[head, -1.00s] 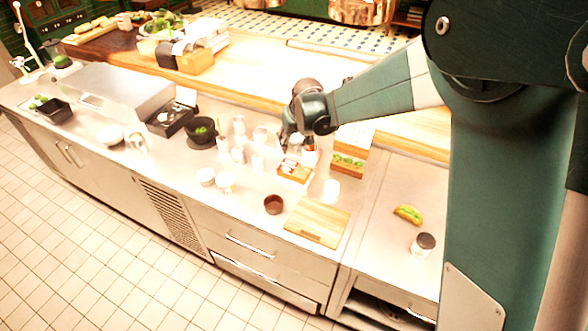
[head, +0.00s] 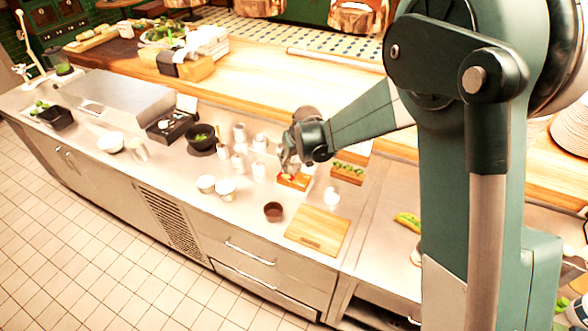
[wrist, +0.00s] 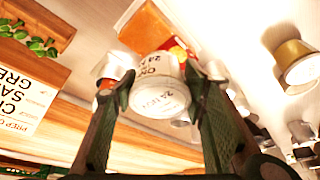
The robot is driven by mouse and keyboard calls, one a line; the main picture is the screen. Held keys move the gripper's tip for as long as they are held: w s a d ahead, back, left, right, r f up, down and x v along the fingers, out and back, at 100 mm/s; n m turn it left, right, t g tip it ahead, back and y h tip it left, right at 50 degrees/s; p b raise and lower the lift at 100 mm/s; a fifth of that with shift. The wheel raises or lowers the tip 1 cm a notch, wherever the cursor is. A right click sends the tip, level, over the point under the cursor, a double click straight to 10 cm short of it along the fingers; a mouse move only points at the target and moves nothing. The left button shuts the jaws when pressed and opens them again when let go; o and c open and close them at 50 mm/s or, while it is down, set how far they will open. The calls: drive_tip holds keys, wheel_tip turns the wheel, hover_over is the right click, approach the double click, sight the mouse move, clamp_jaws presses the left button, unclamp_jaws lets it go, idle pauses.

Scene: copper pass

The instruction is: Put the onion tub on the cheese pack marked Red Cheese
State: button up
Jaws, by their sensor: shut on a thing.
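My gripper (wrist: 160,88) is shut on a small white tub (wrist: 158,98), whose printed label seems to read "ON..." and a date in the wrist view. In the head view my gripper (head: 291,164) is low over the counter, and the tub is mostly hidden there. An orange pack (head: 292,181) lies flat just under the gripper. It also shows behind the tub in the wrist view (wrist: 146,27), with a red and yellow label (wrist: 181,48) partly covered. I cannot read its name. I cannot tell whether the tub touches it.
A wooden box of green leaves (head: 347,172) stands close at the right. White cups (head: 224,188) stand to the left. A brown bowl (head: 273,212) and a cutting board (head: 318,230) are in front. A dark pan (head: 201,139) is farther left.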

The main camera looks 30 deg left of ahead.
sight(294, 168)
drive_tip(key=shift+f, duration=1.85)
drive_tip(key=shift+f, duration=0.15)
drive_tip(key=o, duration=0.9)
drive_tip(key=shift+o, duration=0.4)
drive_tip(key=shift+v, duration=6.15)
